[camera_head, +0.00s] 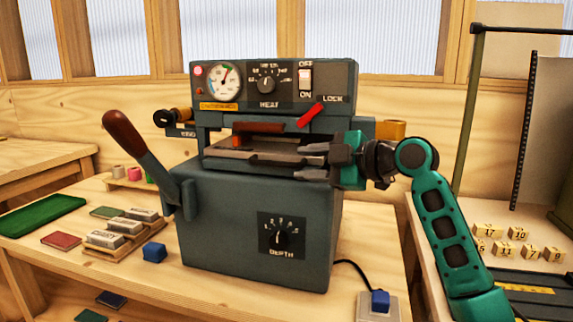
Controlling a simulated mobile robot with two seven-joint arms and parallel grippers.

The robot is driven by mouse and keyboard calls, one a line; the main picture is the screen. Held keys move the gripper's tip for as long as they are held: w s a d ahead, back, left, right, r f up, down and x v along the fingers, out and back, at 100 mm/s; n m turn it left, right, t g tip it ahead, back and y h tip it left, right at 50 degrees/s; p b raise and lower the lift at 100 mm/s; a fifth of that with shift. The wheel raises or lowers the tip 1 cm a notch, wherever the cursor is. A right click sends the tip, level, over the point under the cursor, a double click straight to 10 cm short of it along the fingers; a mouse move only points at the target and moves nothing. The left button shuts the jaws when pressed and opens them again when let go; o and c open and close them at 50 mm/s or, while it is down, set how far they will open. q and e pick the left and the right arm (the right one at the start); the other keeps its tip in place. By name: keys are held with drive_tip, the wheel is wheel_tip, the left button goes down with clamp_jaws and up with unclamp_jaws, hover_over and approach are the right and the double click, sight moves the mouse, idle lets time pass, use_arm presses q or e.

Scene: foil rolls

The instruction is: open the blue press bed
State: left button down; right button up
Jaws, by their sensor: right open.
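The blue-grey press (235,235) stands on a wooden table. Its bed (270,156) is a flat plate in the opening at mid-height, with a brown-red bar (258,127) above its back edge. My right gripper (314,156) comes in from the right, its fingers apart and pointing left over the right end of the bed. I see nothing between the fingers; whether they touch the bed I cannot tell. A red lock lever (310,114) sits tilted beside the word LOCK. A long side lever (139,148) with a brown grip leans up to the left. My left gripper is not in view.
The upper panel carries a gauge (224,78), a heat dial (266,83) and a switch (305,79); a depth dial (282,236) is on the front. A blue block (154,252), small type blocks on a rack and a green tray (40,215) lie left. Numbered blocks lie right.

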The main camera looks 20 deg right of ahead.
sight(287, 164)
drive_tip(key=x, duration=0.5)
drive_tip(key=shift+w+a+f, duration=0.1)
drive_tip(key=shift+w+a, duration=0.1)
drive_tip(key=shift+c, duration=0.4)
clamp_jaws()
